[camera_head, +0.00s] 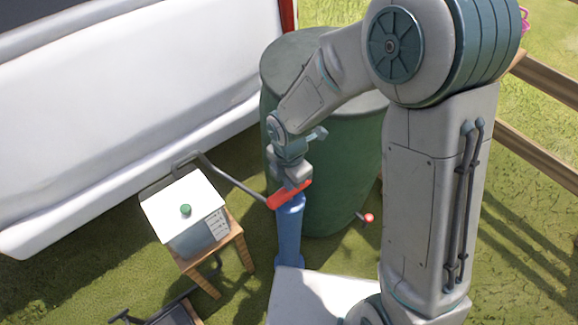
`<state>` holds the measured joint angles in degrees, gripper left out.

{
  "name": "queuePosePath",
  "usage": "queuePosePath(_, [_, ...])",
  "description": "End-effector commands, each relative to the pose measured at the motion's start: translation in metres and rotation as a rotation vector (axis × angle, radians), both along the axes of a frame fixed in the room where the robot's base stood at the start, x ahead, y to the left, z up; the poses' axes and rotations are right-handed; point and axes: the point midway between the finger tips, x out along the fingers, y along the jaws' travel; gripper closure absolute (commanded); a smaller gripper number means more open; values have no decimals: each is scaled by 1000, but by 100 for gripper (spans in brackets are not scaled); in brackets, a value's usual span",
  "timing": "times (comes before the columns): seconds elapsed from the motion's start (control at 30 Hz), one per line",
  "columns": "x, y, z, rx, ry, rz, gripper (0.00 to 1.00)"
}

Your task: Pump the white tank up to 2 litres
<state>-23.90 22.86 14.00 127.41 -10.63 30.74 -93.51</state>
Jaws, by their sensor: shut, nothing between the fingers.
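The white tank (185,202) stands on a small wooden stool (237,243) at the lower left. It has a flat white top with a green knob, and a panel with small marks on its right side; I cannot read the water level. A blue pump column (289,232) stands upright to its right, with a red handle (290,195) at its top. A grey pipe (235,178) runs between the tank and the pump. My gripper (294,185) is shut with nothing in it, pointing down at the red handle. I cannot tell whether it touches the handle.
A big green barrel (335,190) stands right behind the pump, with a red-tipped tap (368,217) low on it. A large white body (120,110) fills the upper left. A wooden fence (545,155) runs along the right. Dark equipment (168,314) lies at the bottom left.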

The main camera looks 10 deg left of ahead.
Motion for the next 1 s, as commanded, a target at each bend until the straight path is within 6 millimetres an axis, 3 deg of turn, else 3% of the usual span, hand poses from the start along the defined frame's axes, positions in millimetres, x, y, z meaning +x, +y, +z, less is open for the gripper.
queuePosePath(0.1, [-1, -1, -11, -1, 3, 0, 100])
queuePosePath(0.57, [-2, -2, -12, -4, 9, -1, 100])
queuePosePath(0.77, [-2, -2, 8, -3, 6, 0, 100])
queuePosePath(1.0, [-1, 0, 46, 5, -7, 0, 100])
